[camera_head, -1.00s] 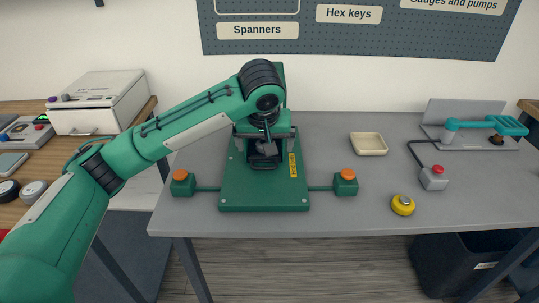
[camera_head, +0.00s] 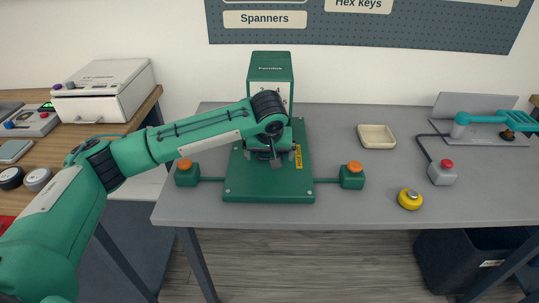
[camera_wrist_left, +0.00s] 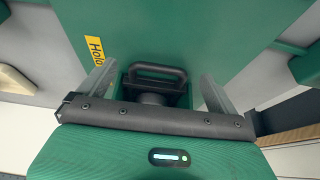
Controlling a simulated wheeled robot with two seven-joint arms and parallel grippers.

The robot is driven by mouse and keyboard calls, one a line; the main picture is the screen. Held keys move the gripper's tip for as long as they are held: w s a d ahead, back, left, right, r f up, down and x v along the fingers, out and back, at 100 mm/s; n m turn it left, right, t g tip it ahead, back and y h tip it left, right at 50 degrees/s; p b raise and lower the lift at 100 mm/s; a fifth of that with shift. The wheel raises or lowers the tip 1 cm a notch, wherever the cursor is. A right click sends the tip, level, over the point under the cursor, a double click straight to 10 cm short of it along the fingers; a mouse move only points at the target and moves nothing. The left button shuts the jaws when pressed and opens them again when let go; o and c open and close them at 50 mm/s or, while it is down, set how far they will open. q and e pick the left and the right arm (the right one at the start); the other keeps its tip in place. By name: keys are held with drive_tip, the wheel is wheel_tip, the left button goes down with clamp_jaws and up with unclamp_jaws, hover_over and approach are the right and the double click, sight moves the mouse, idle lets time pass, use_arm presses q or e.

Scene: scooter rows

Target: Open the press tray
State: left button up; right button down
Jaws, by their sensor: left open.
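The green press (camera_head: 270,75) stands on its flat green base (camera_head: 290,188) on the grey table. The wrist view shows a black loop handle (camera_wrist_left: 153,70) on a dark green part, which looks like the tray front. My left gripper (camera_head: 275,160) is in front of the press, low over the base. In the wrist view, the two grey fingers of my left gripper (camera_wrist_left: 155,85) are spread wide, one on each side of the handle, apart from it. In the head view my wrist and hand hide the handle and tray. My right gripper is not in view.
Green boxes with orange buttons stand left (camera_head: 186,176) and right (camera_head: 352,178) of the base. The front table strip is clear.

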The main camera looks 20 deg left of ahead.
use_arm(q)
drive_tip(key=shift+f, duration=0.2)
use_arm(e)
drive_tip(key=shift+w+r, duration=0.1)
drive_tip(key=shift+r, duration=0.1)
use_arm(q)
drive_tip(key=c, duration=1.4)
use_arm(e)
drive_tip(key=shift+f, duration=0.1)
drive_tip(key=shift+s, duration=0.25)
